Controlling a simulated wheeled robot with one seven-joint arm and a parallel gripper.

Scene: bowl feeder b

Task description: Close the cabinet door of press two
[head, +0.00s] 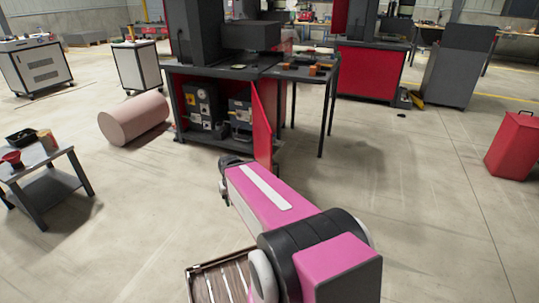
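A press with a dark grey cabinet (172,105) stands at the upper middle of the head view. Its red door (263,125) is swung open toward me, seen nearly edge-on. The open cabinet shows machine units (203,104) inside. I cannot read which number this press has. My pink arm reaches forward from the lower right, and its dark far end (231,161) is just left of and nearer than the door's lower edge. My gripper's fingers are hidden or too small to make out. I cannot tell whether the arm touches the door.
A dark side table (323,77) with small parts adjoins the press at right. A pink cylinder (135,117) lies on the floor at left. A low table (46,183) stands farther left. A red bin (513,146) is at far right.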

